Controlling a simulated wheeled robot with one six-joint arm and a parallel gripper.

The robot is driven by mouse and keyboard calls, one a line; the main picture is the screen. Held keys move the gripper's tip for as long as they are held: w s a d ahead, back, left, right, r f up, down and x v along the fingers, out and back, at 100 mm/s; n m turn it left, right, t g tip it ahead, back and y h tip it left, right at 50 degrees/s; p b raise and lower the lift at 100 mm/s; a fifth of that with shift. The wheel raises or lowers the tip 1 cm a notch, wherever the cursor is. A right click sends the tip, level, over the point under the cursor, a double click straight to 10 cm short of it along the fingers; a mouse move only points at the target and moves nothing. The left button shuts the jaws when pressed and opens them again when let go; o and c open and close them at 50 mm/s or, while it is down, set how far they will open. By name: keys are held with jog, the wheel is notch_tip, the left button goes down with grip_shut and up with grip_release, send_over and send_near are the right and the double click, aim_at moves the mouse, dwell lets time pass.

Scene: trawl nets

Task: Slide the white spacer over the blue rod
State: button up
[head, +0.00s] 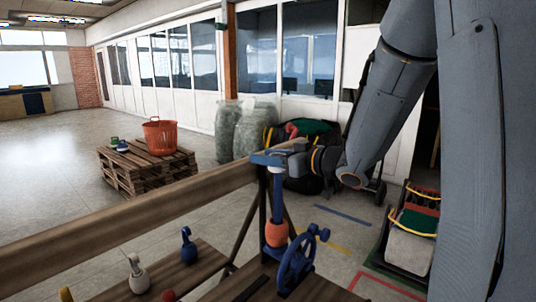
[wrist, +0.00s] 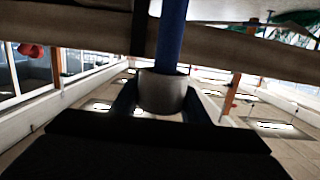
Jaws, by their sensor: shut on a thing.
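The blue rod (head: 278,190) stands upright beside the wooden rail, with an orange rounded piece (head: 276,233) around its lower part. My gripper (head: 268,158) is at the rod's upper end. In the wrist view, the spacer (wrist: 162,92), grey-white in shade, is held between the two fingers. The blue rod also shows there (wrist: 172,35), meeting the spacer's rim off-centre to the right. I cannot tell whether the rod is inside the spacer or just against its rim.
A wooden rail (head: 130,222) runs across the front left to the rod. A blue handwheel (head: 297,258) stands right of the orange piece. A white float-shaped piece (head: 138,276) and a blue one (head: 188,248) stand on the boards. A pallet (head: 130,175) with an orange basket (head: 160,137) is farther off.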

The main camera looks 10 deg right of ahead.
jog(key=o, duration=1.1)
jog(key=shift+o, duration=0.2)
jog(key=shift+d, duration=0.1)
jog(key=v, duration=0.7)
jog(key=shift+s+d+b, duration=0.15)
jog(key=shift+s+b, duration=0.1)
jog(key=shift+b, duration=0.15)
